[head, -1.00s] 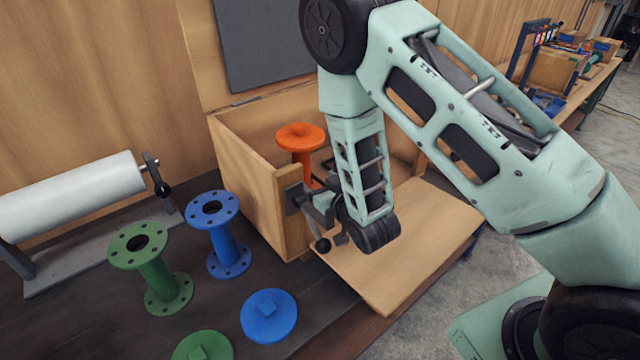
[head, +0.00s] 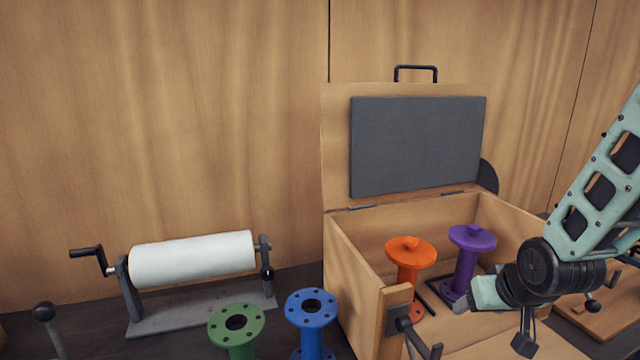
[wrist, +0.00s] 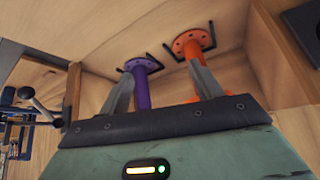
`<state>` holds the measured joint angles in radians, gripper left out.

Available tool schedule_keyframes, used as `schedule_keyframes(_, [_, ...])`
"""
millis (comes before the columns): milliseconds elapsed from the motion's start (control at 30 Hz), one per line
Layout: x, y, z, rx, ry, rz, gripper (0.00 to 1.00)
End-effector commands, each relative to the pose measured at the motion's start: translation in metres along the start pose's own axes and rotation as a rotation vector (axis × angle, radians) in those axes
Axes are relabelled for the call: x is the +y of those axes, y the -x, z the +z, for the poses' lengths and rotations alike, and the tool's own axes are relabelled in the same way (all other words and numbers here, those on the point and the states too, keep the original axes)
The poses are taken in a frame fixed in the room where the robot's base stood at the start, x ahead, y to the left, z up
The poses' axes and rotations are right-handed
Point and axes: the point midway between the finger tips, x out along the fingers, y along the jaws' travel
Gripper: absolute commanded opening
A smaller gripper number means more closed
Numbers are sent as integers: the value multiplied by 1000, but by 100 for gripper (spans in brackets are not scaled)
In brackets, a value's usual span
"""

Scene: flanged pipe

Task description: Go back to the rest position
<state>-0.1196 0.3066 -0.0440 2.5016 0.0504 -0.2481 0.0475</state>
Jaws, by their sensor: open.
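My gripper (wrist: 163,84) is open, its two fingers spread apart with nothing visible between their tips. In the head view its body (head: 488,292) is at the front right of the open wooden box (head: 352,266), and its fingertips are not clear there. An orange flanged pipe (head: 409,262) stands upright in the box with a knobbed cap on top. A purple flanged pipe (head: 467,262) stands upright to its right, also capped. In the wrist view the purple pipe (wrist: 142,90) and the orange pipe (wrist: 192,45) show beyond the fingers.
A green flanged pipe (head: 238,345) and a blue one (head: 311,335) stand on the dark bench left of the box. A white roll (head: 192,257) on a cranked stand is behind them. The box lid (head: 338,150) is raised. A latch handle (head: 418,335) sticks out in front.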

Motion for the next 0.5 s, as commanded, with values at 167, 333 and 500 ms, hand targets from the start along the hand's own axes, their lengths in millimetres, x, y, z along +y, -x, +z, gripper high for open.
schedule_keyframes(167, [12,41,23,-144,6,8,65])
schedule_keyframes(333, [21,72,44,-253,13,16,65])
schedule_keyframes(500, [28,101,64,-351,20,25,65])
